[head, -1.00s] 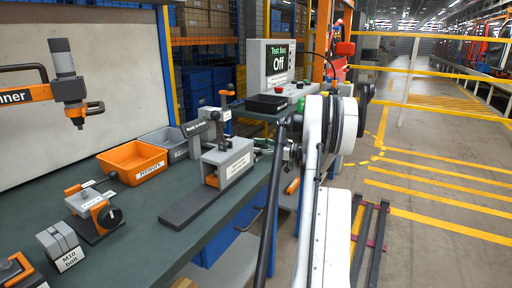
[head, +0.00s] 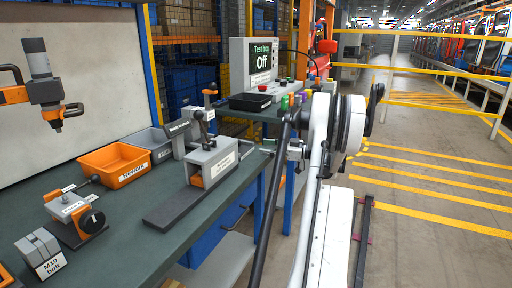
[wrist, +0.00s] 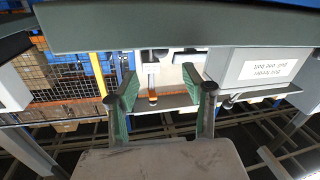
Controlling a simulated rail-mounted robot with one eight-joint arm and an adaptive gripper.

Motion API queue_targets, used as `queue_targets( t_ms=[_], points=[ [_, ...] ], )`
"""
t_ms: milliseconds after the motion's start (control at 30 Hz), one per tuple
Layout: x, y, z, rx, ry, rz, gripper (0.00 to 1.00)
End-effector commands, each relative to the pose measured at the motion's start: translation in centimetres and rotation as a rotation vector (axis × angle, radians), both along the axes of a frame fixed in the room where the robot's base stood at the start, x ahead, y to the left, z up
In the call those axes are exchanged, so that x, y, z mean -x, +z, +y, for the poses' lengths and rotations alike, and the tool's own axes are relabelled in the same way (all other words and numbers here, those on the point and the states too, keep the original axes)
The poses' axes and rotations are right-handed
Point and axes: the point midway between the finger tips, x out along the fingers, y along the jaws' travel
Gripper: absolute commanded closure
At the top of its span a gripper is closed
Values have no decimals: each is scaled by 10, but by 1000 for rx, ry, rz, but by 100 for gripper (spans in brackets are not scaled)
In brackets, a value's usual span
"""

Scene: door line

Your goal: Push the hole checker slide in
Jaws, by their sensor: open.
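A grey fixture (head: 213,162) with a white label, too small to read, stands on the bench in the head view; I take it as the hole checker. My gripper (head: 270,146) is just right of the fixture, partly hidden by my arm. In the wrist view my gripper (wrist: 162,100) is open with two green fingers, apart.
An orange bin (head: 118,165) and a grey bin (head: 160,145) stand behind left. A test box reading Off (head: 262,62) and a black tray (head: 250,101) are at the back.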

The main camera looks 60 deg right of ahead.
Motion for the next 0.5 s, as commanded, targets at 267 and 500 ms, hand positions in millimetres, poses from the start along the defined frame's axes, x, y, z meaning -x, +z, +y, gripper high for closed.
queue_targets(
  t_ms=[267,500],
  points=[
    [12,0,-3,0,1,0,55],
    [12,0,-3,-3,1,1,55]
  ],
)
